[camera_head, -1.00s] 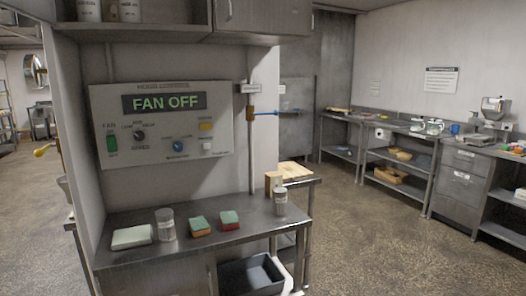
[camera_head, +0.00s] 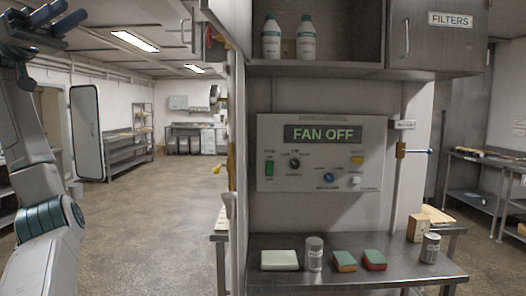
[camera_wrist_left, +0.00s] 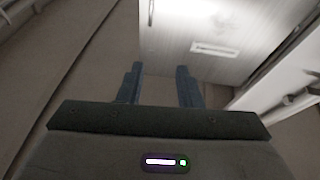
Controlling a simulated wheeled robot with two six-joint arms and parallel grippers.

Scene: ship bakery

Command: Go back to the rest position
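My left arm rises along the left edge of the head view. Its left gripper (camera_head: 66,15) is at the top left corner, high up and clear of the counter. In the left wrist view the same gripper (camera_wrist_left: 158,70) has two dark blue fingers standing apart with nothing between them. A pale cabinet front with a label strip (camera_wrist_left: 214,49) shows beyond the fingers. My right gripper is in neither view.
A fan control panel (camera_head: 318,153) reading FAN OFF hangs above a steel counter (camera_head: 400,272). On it are a white pad (camera_head: 279,260), a shaker (camera_head: 314,254) and two sponges (camera_head: 345,261). Cabinets (camera_head: 440,36) hang above. Open floor (camera_head: 150,215) lies to the left.

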